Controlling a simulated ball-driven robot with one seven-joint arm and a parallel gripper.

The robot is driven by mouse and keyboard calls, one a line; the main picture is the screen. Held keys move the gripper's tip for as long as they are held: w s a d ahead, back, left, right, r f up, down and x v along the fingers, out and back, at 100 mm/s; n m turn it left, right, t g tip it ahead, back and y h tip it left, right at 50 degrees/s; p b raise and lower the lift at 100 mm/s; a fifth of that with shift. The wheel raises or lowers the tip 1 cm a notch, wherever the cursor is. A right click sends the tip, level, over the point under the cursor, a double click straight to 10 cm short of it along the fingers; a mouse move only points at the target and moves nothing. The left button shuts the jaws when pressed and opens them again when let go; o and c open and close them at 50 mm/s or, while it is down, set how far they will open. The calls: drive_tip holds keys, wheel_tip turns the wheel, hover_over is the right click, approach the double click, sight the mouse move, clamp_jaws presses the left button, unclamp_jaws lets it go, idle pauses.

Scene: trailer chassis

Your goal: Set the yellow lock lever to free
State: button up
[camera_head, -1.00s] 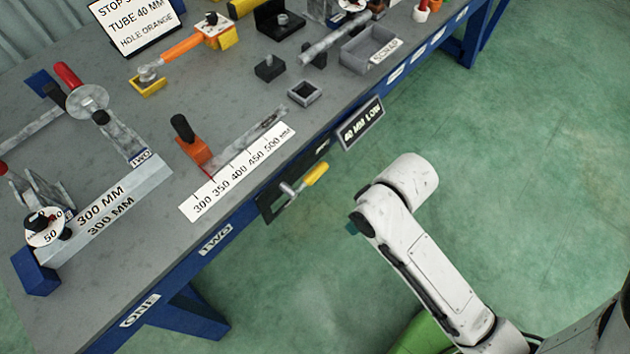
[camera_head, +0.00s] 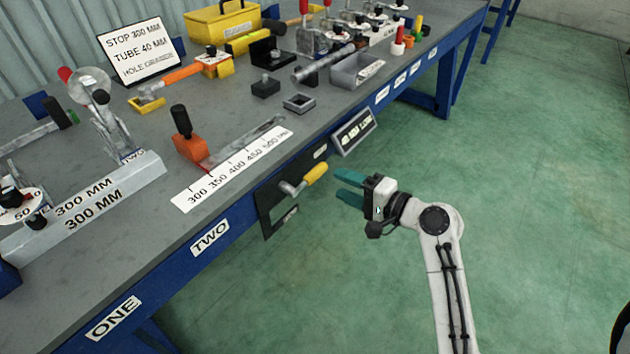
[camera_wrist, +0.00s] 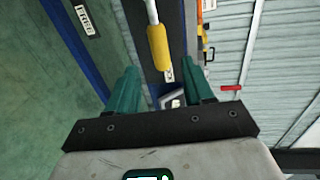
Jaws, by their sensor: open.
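The yellow lock lever (camera_head: 316,175) has a yellow grip on a metal shaft and sticks out from a black plate (camera_head: 276,204) on the bench's front face. Its grip points up and to the right in the head view. My gripper (camera_head: 348,188) is open, with its two teal fingers pointing left toward the bench, just right of the lever and apart from it. In the wrist view, the yellow grip (camera_wrist: 159,47) shows ahead of and between the fingers of my gripper (camera_wrist: 158,85), which have nothing between their tips that I can see.
The grey bench top (camera_head: 150,240) carries a scale strip (camera_head: 235,170), an orange-and-black stop (camera_head: 190,145), a printed sign (camera_head: 140,50) and several fixtures. A tilted black label plate (camera_head: 355,132) juts from the front edge above my gripper. Green floor is clear to the right.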

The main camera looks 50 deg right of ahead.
sight(320, 176)
drive_tip(key=w, duration=0.3)
drive_tip(key=w+f, duration=0.1)
drive_tip(key=w, duration=0.4)
drive_tip(key=shift+w+a+f+b, duration=0.2)
drive_tip(key=shift+w+a+b, duration=0.05)
drive_tip(key=shift+w+b, duration=0.1)
clamp_jaws()
